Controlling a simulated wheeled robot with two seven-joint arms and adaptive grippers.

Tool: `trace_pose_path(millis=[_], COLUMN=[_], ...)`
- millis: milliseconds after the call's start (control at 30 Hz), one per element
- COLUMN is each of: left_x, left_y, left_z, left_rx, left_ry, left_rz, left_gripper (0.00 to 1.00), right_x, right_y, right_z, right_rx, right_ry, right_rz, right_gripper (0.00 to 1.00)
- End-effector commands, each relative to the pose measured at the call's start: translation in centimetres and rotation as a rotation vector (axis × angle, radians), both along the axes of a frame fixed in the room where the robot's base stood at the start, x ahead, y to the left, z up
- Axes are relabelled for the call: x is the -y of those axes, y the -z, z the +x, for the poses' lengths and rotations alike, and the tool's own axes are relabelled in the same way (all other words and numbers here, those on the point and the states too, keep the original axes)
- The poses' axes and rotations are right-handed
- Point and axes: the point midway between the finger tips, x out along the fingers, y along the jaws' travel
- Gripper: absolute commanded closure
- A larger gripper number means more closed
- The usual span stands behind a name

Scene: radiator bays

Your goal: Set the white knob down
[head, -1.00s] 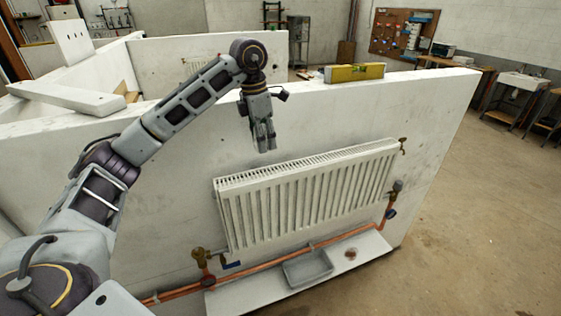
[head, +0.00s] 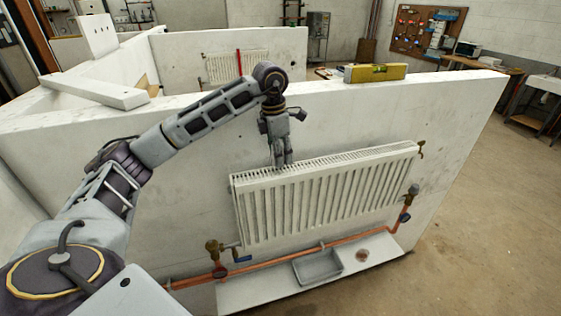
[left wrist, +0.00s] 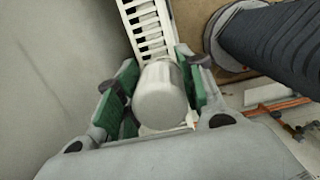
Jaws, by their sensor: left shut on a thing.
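The white knob (left wrist: 161,94) shows in the left wrist view as a pale, rounded cylinder between the green-padded fingers of my left gripper (left wrist: 158,92). The gripper is shut on it. In the head view my left gripper (head: 282,163) points down at the top left part of the white radiator (head: 330,192). In the head view the fingers hide the knob. The radiator's top grille (left wrist: 147,28) runs away beyond the knob in the left wrist view. I cannot tell whether the knob touches the radiator. My right gripper is not in view.
A yellow spirit level (head: 376,72) lies on top of the white wall panel (head: 190,190). Copper pipe (head: 290,254) with valves runs below the radiator. A grey tray (head: 318,267) sits on the white ledge (head: 260,294) below. The floor at right is clear.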

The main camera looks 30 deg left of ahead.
Motion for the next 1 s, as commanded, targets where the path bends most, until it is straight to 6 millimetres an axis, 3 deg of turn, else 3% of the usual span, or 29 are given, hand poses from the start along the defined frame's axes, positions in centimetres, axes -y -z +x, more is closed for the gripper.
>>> trace_pose_path(millis=[300,833,867,1000], left_x=[-0.1,0.0,0.0,0.0], left_y=[2.8,3.4,3.4,3.3], left_z=[-0.1,0.0,0.0,0.0], left_rx=[-0.002,0.0,0.0,0.0], left_ry=[-0.001,0.0,0.0,0.0], left_rz=[0.0,0.0,0.0,0.0], left_gripper=[0.88,0.88,0.58,0.4], right_x=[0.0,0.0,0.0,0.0], right_y=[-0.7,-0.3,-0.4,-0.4], right_z=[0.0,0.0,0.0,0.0], right_rx=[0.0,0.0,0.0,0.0], right_ry=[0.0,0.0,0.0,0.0], right_rz=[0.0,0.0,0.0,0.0], right_gripper=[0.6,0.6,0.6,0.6])
